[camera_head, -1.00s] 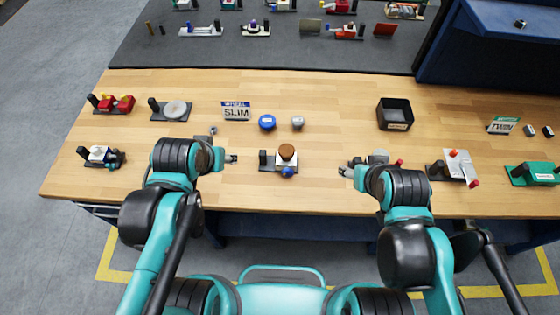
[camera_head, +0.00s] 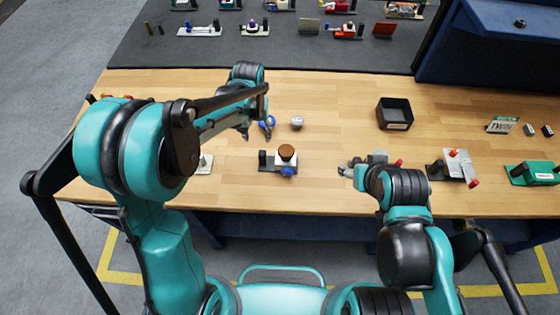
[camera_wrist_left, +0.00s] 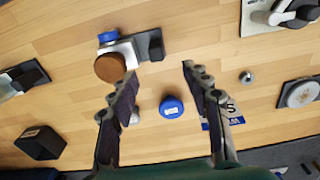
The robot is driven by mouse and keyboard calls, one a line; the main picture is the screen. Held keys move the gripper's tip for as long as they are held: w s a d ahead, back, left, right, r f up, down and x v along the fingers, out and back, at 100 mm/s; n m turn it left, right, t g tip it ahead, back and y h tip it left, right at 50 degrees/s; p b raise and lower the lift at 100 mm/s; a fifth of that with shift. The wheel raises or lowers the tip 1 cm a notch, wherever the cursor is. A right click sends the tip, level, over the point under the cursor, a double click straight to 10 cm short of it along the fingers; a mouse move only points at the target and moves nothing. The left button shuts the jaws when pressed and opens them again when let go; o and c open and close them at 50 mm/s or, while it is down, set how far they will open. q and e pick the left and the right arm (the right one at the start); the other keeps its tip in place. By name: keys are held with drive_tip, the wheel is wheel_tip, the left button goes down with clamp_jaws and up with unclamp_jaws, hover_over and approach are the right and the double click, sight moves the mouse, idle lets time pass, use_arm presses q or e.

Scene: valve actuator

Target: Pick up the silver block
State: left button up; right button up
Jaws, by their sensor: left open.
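The silver block (camera_head: 297,122) is a small grey piece on the wooden table, just right of a round blue piece (camera_head: 271,122). In the left wrist view the silver block (camera_wrist_left: 134,118) is mostly hidden behind one finger. My left gripper (camera_head: 257,132) is open and empty above the table, left of the block and partly over the blue piece. In the left wrist view its spread fingers (camera_wrist_left: 159,72) have the blue piece (camera_wrist_left: 171,107) showing between them. My right gripper (camera_head: 345,170) is low at the table's front, right of the brown-knob fixture; its jaws are too small to judge.
A fixture with a brown knob (camera_head: 286,153) stands in front of the block. A black open bin (camera_head: 395,114) is at the right. A grey-red fixture (camera_head: 457,166) and a green one (camera_head: 533,173) stand farther right. The table between block and bin is clear.

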sight(262, 152)
use_arm(q)
drive_tip(key=f, duration=0.8)
drive_tip(key=shift+w+d+f, duration=0.2)
drive_tip(key=shift+w+d, duration=0.1)
drive_tip(key=f, duration=0.5)
drive_tip(key=shift+w+d, duration=0.2)
clamp_jaws()
